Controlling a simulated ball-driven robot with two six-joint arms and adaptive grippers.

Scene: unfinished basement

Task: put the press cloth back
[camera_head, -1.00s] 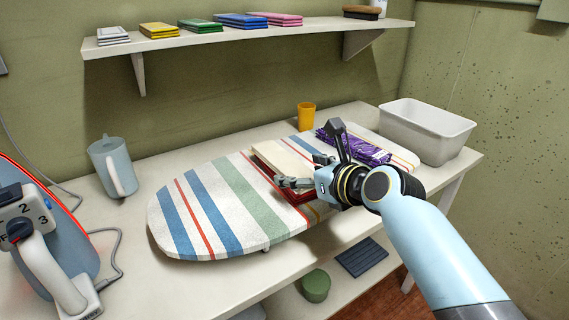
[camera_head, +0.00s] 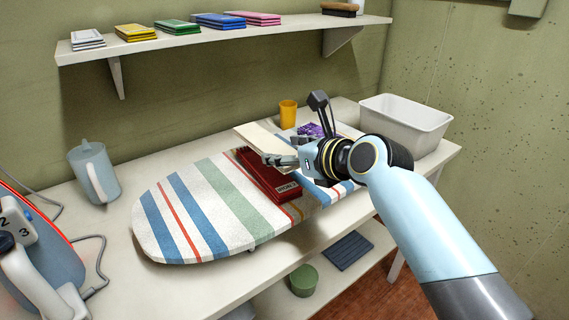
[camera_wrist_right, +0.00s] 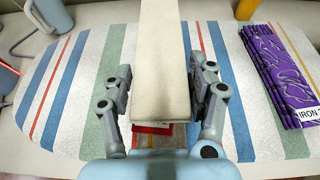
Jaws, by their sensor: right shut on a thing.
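The press cloth, which looks like a cream folded pad (camera_head: 262,137), is held in my right gripper (camera_head: 290,160) above the ironing board. In the right wrist view the cream pad (camera_wrist_right: 160,60) runs lengthwise between the two fingers of my right gripper (camera_wrist_right: 161,90). A red folded stack with a printed label (camera_head: 270,178) lies on the striped ironing board (camera_head: 205,208), below the pad. In the right wrist view only a small red edge (camera_wrist_right: 150,130) shows under the pad. My left gripper is not in view.
A purple folded stack (camera_wrist_right: 282,75) lies on the board to the right. A yellow cup (camera_head: 288,114) and a white bin (camera_head: 405,124) stand behind. An iron (camera_head: 40,255) and a jug (camera_head: 94,172) are at left. A wall shelf (camera_head: 220,34) holds several coloured stacks.

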